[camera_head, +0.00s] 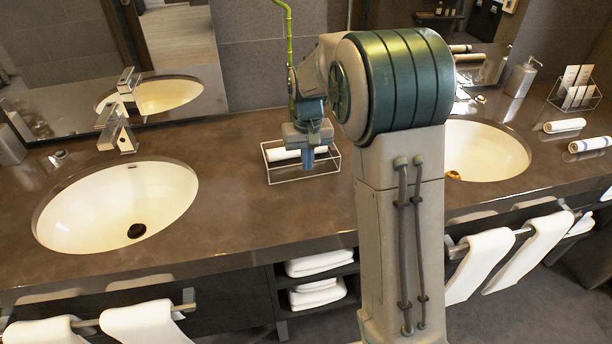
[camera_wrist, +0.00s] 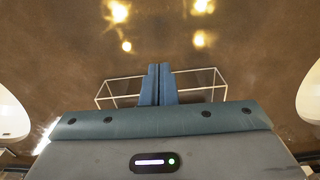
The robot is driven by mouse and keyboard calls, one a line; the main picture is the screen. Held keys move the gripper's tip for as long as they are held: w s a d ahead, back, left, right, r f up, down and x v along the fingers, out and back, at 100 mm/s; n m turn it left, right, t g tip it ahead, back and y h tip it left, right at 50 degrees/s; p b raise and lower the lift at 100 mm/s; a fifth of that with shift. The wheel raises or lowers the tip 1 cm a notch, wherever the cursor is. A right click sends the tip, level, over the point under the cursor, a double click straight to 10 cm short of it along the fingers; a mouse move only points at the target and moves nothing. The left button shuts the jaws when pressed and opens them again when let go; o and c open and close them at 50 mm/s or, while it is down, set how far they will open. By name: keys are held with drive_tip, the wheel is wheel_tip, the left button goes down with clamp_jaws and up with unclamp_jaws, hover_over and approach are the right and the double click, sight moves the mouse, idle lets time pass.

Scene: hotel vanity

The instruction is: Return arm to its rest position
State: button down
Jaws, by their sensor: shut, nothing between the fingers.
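My gripper (camera_head: 308,160) points down at the middle of the counter (camera_head: 230,200) in the head view. In the wrist view its two blue fingers (camera_wrist: 159,72) are together with nothing between them. A thin wire basket (camera_head: 290,181) stands on the counter at the gripper. It holds a white roll (camera_head: 283,154), partly hidden by the gripper. The wire basket also shows in the wrist view (camera_wrist: 122,78), with its sides out to the left and right of the fingers. I cannot tell the exact gap between the fingertips and the basket.
A left sink (camera_head: 115,205) with a faucet (camera_head: 117,128) and a right sink (camera_head: 485,150) flank the basket. A mirror backs the counter. Towels (camera_head: 480,262) hang in front.

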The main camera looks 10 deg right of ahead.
drive_tip(key=s+d+r+t, duration=0.1)
drive_tip(key=s+r, duration=0.3)
drive_tip(key=s, duration=0.3)
drive_tip(key=s+d+r+t, duration=0.1)
drive_tip(key=s+r, duration=0.3)
drive_tip(key=s, duration=0.3)
drive_tip(key=s+f+t, duration=0.1)
drive_tip(key=s, duration=1.1)
drive_tip(key=shift+s+d+f, duration=0.3)
drive_tip(key=shift+d+f, duration=0.05)
